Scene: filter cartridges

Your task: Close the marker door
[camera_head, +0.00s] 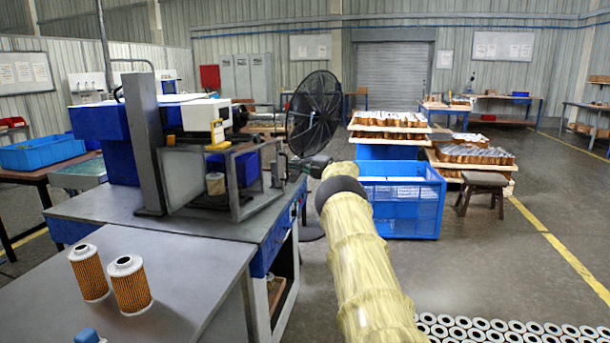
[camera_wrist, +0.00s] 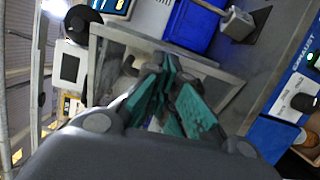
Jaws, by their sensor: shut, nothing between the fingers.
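The marker (camera_head: 205,115) stands on the blue-and-grey workbench, with a grey metal frame and a clear panel (camera_head: 182,178) at its front. The frame looks open at the front, and a filter cartridge (camera_head: 215,183) shows inside. I cannot tell exactly which part is the door. My gripper (camera_head: 297,164) is at the right of the frame, small and dark in the head view. In the wrist view my gripper (camera_wrist: 163,78) has its teal-padded fingers shut and empty. They show in front of a grey-framed panel (camera_wrist: 120,52); contact cannot be told.
Two filter cartridges (camera_head: 130,285) stand on the near grey table. A black fan (camera_head: 314,112) stands behind my gripper. A blue crate (camera_head: 400,200) and wooden trays of cartridges are at the right. A blue box (camera_wrist: 190,25) shows in the wrist view.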

